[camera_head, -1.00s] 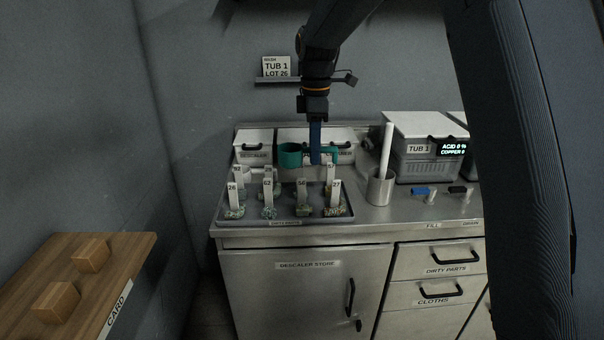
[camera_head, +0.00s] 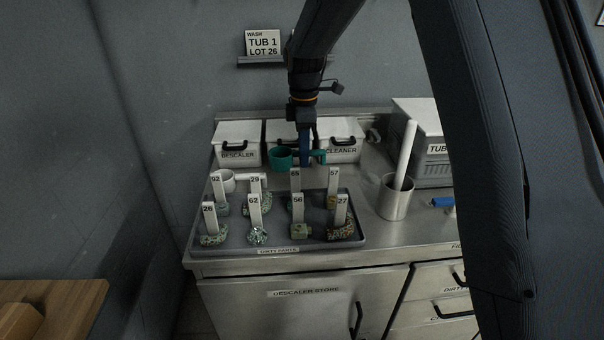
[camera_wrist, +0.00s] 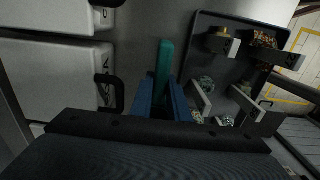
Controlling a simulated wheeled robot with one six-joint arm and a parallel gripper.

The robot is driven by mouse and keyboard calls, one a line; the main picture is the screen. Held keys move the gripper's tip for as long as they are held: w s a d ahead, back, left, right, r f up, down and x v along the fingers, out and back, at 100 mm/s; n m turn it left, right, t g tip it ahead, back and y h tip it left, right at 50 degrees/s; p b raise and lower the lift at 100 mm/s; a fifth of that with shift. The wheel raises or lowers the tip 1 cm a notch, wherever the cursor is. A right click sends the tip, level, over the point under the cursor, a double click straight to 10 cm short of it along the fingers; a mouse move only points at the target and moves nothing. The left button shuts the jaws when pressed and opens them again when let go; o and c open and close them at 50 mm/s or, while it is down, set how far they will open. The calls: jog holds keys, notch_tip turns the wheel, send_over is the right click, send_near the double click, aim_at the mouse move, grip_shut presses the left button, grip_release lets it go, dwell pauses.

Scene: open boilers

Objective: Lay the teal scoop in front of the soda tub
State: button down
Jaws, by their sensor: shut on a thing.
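The teal scoop (camera_head: 281,159) is in my gripper (camera_head: 304,163). Its cup points left and its handle runs right through the blue fingers. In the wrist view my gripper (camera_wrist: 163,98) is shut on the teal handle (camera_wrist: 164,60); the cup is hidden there.
A dark tray (camera_head: 275,241) of tagged, crusted parts fills the bench front. A metal pot (camera_head: 394,203) with a white rod and a grey tub machine (camera_head: 430,165) stand right. A narrow bench strip lies between tubs and tray.

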aim_at(304, 184)
jog(key=shift+f+p, duration=0.85)
jog(key=shift+f, duration=2.4)
jog(key=shift+f, duration=0.15)
jog(key=c, duration=1.7)
grip_release()
notch_tip(304, 184, up, 12)
jog(key=b, duration=0.3)
jog(key=shift+b, duration=0.3)
jog(key=shift+r, duration=0.2)
